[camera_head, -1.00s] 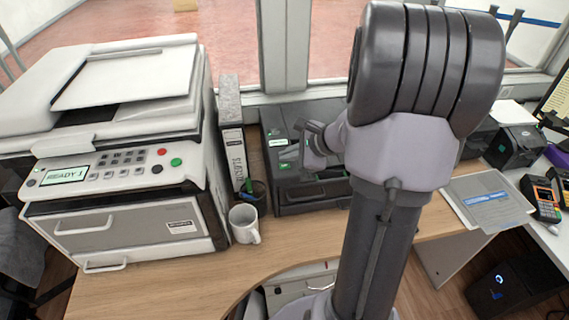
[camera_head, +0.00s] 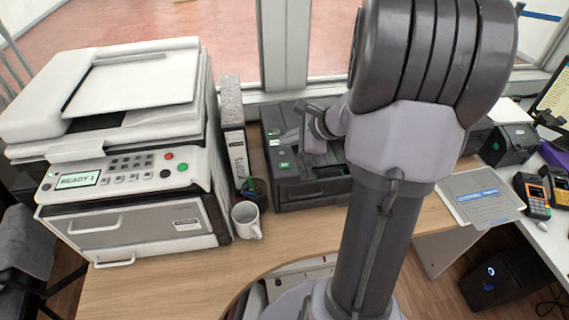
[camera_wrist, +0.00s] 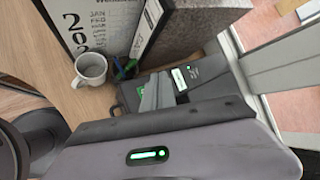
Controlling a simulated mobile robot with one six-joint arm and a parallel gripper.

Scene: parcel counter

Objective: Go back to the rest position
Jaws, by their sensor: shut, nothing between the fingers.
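My gripper (camera_head: 304,108) shows partly beside my large grey arm link, in front of and above the black printer on the counter. In the wrist view its fingers (camera_wrist: 158,91) are together beyond the grey housing with the green light. They hold nothing. The arm is folded, with its big joint high in the head view and its column at lower centre. Part of the gripper's far side is hidden by my arm.
A white multifunction printer (camera_head: 130,150) stands at left. A white mug (camera_head: 246,220), a pen cup (camera_head: 256,192) and a binder (camera_head: 236,150) stand between it and the black printer (camera_head: 285,165). A clipboard (camera_head: 478,197) and card terminals (camera_head: 533,197) lie at right.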

